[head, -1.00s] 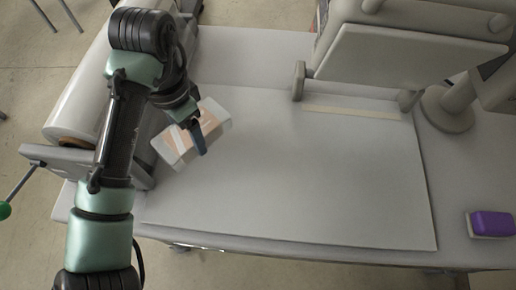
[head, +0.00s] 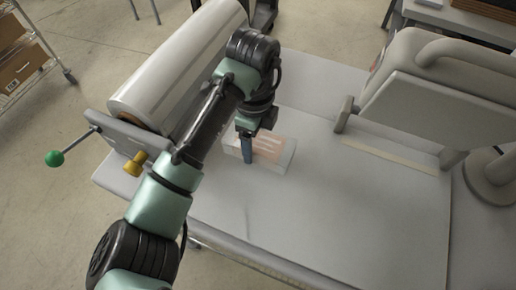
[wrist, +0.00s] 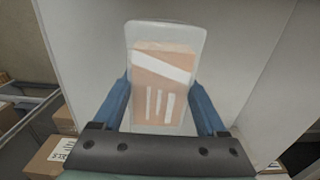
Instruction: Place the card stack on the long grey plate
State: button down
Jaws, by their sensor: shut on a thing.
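The card stack (head: 270,153), a pale see-through block with a peach and white print, is held between the jaws of my gripper (head: 248,157). In the wrist view the stack (wrist: 163,75) sits between the two blue fingers, its long side pointing away from me. A long, flat light grey plate (head: 370,225) covers much of the table top. The stack is over its left part in the head view; I cannot tell whether it touches the plate or hangs just above it.
A big white film roll (head: 180,70) on a bracket with a green-knobbed lever (head: 55,158) stands left of my arm. A bulky beige machine (head: 435,85) stands at the right, with a cream strip (head: 390,155) before it. The plate's middle and front are clear.

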aim_at(255, 152)
jog(key=shift+f+p, duration=0.45)
jog(key=shift+f, duration=1.55)
jog(key=shift+f, duration=0.15)
grip_release()
notch_tip(255, 152, up, 12)
jog(key=shift+r+b, duration=0.2)
jog(key=shift+b, duration=0.75)
